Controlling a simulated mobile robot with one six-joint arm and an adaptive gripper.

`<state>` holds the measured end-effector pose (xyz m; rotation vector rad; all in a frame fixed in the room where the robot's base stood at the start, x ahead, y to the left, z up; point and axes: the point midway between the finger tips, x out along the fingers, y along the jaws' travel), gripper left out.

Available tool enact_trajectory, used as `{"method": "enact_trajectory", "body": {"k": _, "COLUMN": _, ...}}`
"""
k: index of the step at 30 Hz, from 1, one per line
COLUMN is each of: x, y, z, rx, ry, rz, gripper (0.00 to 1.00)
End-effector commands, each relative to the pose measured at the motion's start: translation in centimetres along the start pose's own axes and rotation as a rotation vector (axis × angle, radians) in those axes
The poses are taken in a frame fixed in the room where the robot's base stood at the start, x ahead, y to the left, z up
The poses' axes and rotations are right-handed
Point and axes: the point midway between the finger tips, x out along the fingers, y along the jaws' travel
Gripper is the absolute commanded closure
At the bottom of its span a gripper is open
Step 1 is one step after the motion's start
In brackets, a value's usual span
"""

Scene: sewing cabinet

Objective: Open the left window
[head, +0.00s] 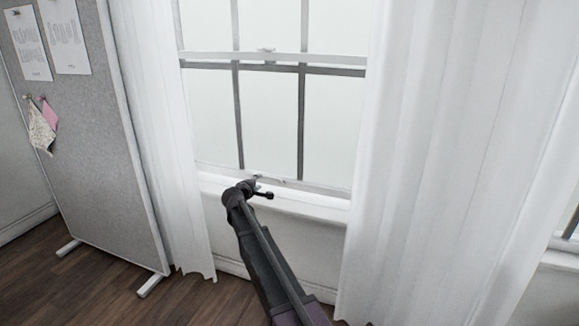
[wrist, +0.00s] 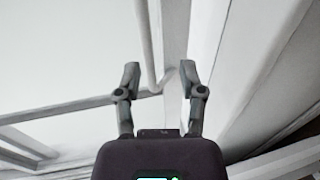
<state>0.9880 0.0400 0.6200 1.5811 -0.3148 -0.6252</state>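The left window (head: 270,110) fills the upper middle of the head view, a white frame with dark bars across pale panes. Its lower sash's bottom rail (head: 310,187) lies just above the white sill (head: 300,205). A small lift handle (head: 272,179) sits on this rail, partly hidden by my gripper. My gripper (head: 260,186) is at the rail, close to the handle. In the wrist view, my gripper (wrist: 159,78) has its two fingers spread apart, with part of the window frame (wrist: 173,50) behind and between them. Whether a finger touches the handle I cannot tell.
White curtains hang on both sides of the window, left (head: 165,130) and right (head: 430,150). A grey pinboard (head: 90,130) on white feet stands at the left. Part of a second window (head: 570,232) shows at the right edge. Wooden floor (head: 200,300) is bare at lower left.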

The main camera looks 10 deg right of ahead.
Motion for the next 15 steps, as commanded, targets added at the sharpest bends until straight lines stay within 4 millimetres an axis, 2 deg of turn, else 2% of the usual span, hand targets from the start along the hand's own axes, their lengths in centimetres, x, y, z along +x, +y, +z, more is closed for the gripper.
{"method": "enact_trajectory", "body": {"k": 1, "x": -1.0, "y": 0.1, "z": 0.1, "rx": 0.0, "ry": 0.001, "rz": 0.0, "gripper": 0.49}}
{"method": "enact_trajectory", "body": {"k": 15, "x": -7.5, "y": 0.1, "z": 0.1, "rx": 0.0, "ry": 0.001, "rz": 0.0, "gripper": 0.49}}
